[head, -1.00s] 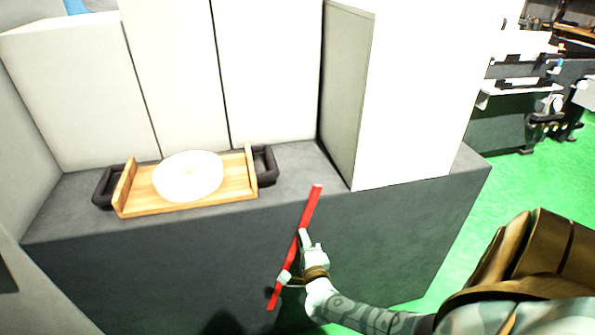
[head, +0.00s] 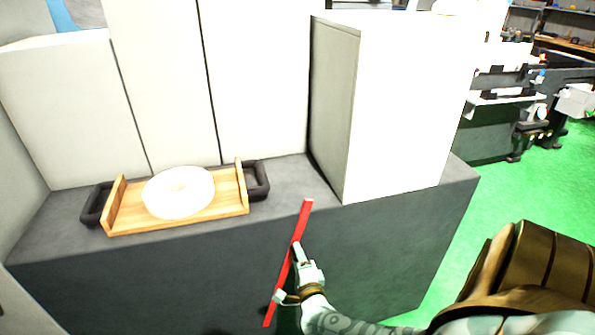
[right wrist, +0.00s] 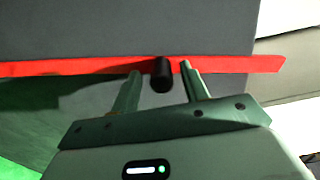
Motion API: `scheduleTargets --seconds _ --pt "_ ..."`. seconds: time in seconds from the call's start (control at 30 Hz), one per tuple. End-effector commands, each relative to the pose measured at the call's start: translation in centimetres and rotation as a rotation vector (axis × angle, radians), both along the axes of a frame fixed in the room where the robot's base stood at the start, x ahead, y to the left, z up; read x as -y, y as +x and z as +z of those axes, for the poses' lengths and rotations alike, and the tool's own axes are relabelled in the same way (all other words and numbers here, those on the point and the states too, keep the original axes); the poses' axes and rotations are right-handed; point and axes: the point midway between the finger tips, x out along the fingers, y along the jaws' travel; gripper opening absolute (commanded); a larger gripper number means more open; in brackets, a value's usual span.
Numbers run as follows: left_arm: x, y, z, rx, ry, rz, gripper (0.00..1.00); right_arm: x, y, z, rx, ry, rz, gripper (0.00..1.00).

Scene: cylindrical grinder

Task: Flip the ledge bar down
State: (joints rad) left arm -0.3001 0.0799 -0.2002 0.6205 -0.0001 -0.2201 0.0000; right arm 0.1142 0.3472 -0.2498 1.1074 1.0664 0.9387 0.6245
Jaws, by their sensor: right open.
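The ledge bar is a long, thin red bar (head: 303,219) at the front of the dark grey counter, slanting from upper right to lower left in the head view. In the right wrist view the red bar (right wrist: 70,67) runs nearly level across the picture. A short black knob (right wrist: 161,78) shows at its middle. My right gripper (head: 288,273) is at the bar; in the right wrist view the gripper (right wrist: 160,72) is open, with one finger on each side of the knob. The fingertips overlap the bar's lower edge; I cannot tell whether they touch. My left gripper is out of view.
A wooden tray (head: 120,223) with a pale round disc (head: 178,192) sits on the grey counter (head: 130,285), left of the bar. White cabinet blocks (head: 400,110) stand behind. Green floor (head: 520,190) is open to the right, with machines farther back.

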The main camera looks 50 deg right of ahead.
Motion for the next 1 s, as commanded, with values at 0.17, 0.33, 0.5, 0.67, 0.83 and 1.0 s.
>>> scheduleTargets --seconds 0.17,0.33,0.5,0.67,0.83,1.0 --pt "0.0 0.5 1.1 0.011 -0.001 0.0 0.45 -1.8 -2.9 0.3 -0.001 0.004 0.0 0.45" --pt "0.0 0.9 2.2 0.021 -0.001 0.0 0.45 -4.2 -7.0 0.3 -0.001 0.004 -0.001 0.45" --pt "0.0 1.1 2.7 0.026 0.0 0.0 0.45 -6.4 -10.6 0.1 -0.003 0.003 -0.001 0.45" --pt "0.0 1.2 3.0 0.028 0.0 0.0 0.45 -7.7 -12.7 0.0 -0.003 0.002 -0.001 0.45" --pt "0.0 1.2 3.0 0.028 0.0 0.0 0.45 -8.3 -13.5 0.0 -0.002 0.001 -0.001 0.45" --pt "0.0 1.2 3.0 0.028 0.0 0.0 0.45 -8.3 -13.6 0.0 -0.002 0.001 -0.001 0.45"
